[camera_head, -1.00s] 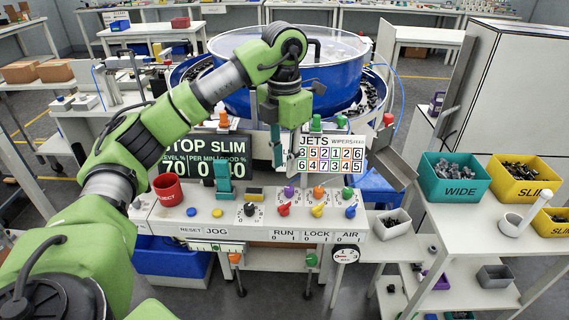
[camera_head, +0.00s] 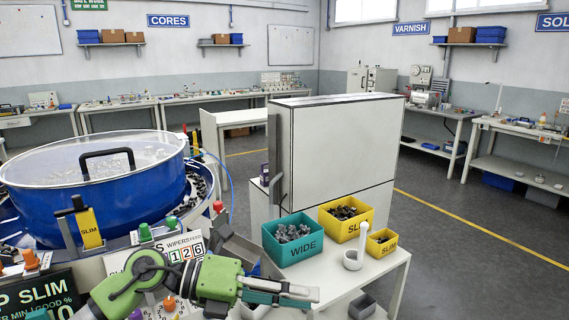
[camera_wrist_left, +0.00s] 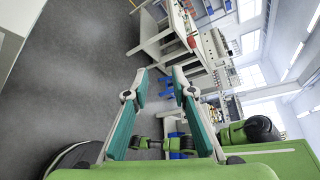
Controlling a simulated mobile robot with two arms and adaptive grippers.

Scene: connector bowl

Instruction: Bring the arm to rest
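My left arm, green with dark joints, comes in low in the head view, in front of the control panel. Its left gripper (camera_head: 285,291) points to the right, near the front of the white side table. Its teal fingers show nearly edge-on there. In the left wrist view the left gripper (camera_wrist_left: 159,74) has its two teal fingers apart, with nothing between them. The floor and distant benches show beyond. My right gripper does not show in either view.
The blue bowl (camera_head: 95,205) with a clear lid stands at the left. A teal WIDE bin (camera_head: 292,252) and yellow bins (camera_head: 345,232) (camera_head: 381,250) stand on the side table (camera_head: 340,270). A white cabinet (camera_head: 340,150) is behind. Floor at the right (camera_head: 480,260) is clear.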

